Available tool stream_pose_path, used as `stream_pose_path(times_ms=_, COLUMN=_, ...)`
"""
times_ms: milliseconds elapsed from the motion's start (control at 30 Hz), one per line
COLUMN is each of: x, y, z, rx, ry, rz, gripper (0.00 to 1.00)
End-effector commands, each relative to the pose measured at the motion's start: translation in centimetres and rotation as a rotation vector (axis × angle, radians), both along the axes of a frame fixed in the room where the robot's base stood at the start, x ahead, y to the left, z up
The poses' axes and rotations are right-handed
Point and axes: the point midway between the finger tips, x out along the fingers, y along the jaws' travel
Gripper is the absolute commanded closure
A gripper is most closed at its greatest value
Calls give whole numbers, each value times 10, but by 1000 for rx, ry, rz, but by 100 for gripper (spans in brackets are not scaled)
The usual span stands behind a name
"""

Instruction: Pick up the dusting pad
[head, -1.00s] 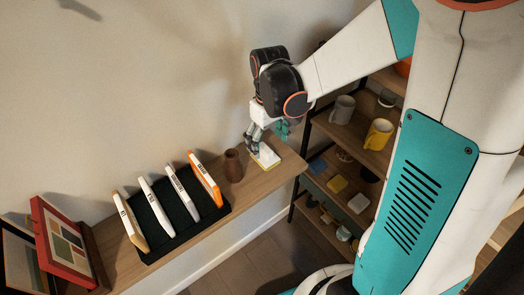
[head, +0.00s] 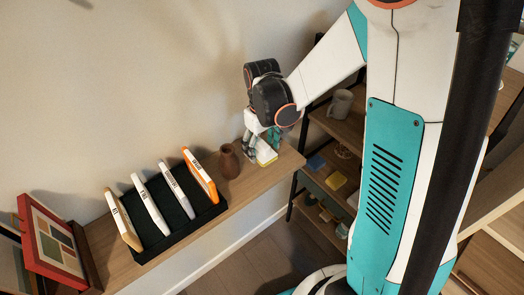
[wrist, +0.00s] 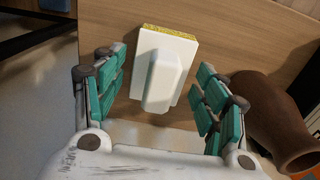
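The dusting pad (wrist: 165,72) is a white block with a raised white handle and a yellow underside. It lies on the wooden shelf top near its right end, and it also shows in the head view (head: 266,154). My gripper (wrist: 160,95) is open, with its teal-padded fingers to the left and right of the pad. The fingers appear apart from the pad. In the head view my gripper (head: 259,146) is just above the pad and partly hides it.
A brown vase (head: 228,162) stands just left of the pad, close to my right finger in the wrist view (wrist: 272,118). A black rack (head: 180,216) with several upright cases is further left. A red picture frame (head: 55,240) stands at the far left. Shelves with mugs (head: 341,103) are to the right.

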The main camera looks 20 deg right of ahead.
Motion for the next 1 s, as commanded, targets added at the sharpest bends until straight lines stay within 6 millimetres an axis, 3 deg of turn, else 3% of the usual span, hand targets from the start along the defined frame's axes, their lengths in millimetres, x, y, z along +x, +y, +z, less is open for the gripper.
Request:
stream_pose_path(times_ms=33, x=0, y=0, z=0, rx=0, ry=0, rz=0, gripper=55)
stream_pose_path(times_ms=133, x=0, y=0, z=0, rx=0, ry=0, rz=0, gripper=75)
stream_pose_path(times_ms=633, x=0, y=0, z=9, rx=0, ry=0, rz=0, gripper=75)
stream_pose_path(times_ms=833, x=0, y=0, z=39, rx=0, ry=0, rz=0, gripper=75)
stream_pose_path(times_ms=1000, x=0, y=0, z=84, rx=0, ry=0, rz=0, gripper=75)
